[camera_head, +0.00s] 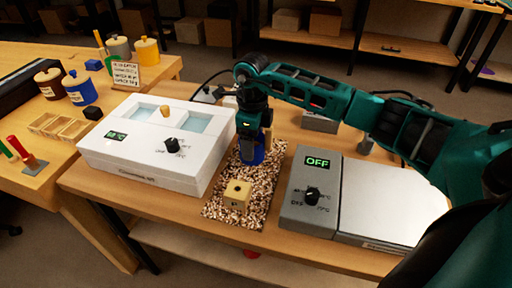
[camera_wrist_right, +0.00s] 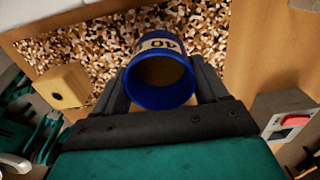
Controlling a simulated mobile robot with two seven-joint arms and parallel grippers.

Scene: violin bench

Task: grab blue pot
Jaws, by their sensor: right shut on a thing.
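My right gripper (camera_head: 251,140) is shut on a blue open-topped pot (camera_head: 251,153) over the speckled mat (camera_head: 252,178). In the right wrist view the pot (camera_wrist_right: 160,82) sits between the two fingers, its round dark mouth toward the camera. It has a pale band with dark digits. Whether its base touches the mat cannot be told. My left gripper is not in view.
A pale wooden block (camera_head: 236,195) with a dark hole stands on the mat's near part. A white two-well box (camera_head: 150,158) is left of the mat; a grey unit (camera_head: 309,205) reading OFF is right. Brown, grey and yellow pots stand on the left table.

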